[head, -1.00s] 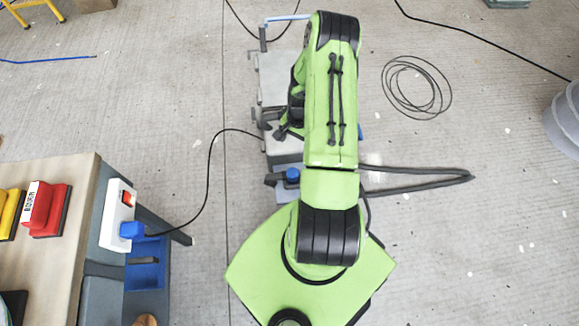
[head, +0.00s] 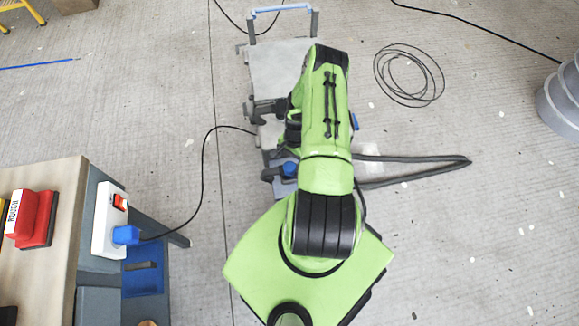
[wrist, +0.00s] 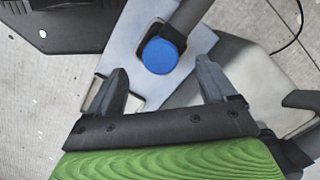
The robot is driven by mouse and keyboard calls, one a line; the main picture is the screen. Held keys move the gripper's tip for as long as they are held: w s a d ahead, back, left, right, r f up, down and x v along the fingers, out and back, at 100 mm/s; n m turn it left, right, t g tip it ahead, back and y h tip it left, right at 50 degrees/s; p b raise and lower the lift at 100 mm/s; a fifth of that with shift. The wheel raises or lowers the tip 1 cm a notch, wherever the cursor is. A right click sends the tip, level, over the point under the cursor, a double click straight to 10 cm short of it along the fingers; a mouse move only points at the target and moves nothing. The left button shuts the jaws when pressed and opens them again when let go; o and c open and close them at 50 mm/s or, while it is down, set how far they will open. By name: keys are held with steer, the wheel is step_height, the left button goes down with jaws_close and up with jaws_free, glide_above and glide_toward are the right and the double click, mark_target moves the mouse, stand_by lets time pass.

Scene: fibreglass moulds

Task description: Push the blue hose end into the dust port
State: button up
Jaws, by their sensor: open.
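A round blue end (wrist: 160,55) on a grey tube shows in the wrist view, over a pale plate, beyond and between my fingertips. A blue piece (head: 290,168) on a dark grey part shows left of my arm in the head view, beside the grey machine (head: 283,62); it looks like the same blue end. My gripper (wrist: 162,88) is open and empty, its two dark fingers apart, not touching the blue end. In the head view my arm hides the gripper. I cannot make out the dust port for certain.
A dark hose (head: 420,160) loops on the floor to the right. A thin coiled cable (head: 408,76) lies behind it. A workbench (head: 55,225) with red blocks stands at left, with a white socket box and blue plug (head: 125,235).

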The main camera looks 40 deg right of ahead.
mark_target(290, 166)
steer(key=shift+f, duration=0.6)
steer(key=shift+a+f, duration=0.1)
steer(key=f, duration=0.1)
steer(key=f+b, duration=0.1)
steer(key=f, duration=0.1)
steer(key=f+b, duration=0.1)
steer(key=f, duration=0.1)
steer(key=shift+a, duration=0.25)
steer(key=c, duration=1.1)
step_height(290, 166, up, 10)
steer(key=p, duration=0.3)
steer(key=shift+r, duration=0.1)
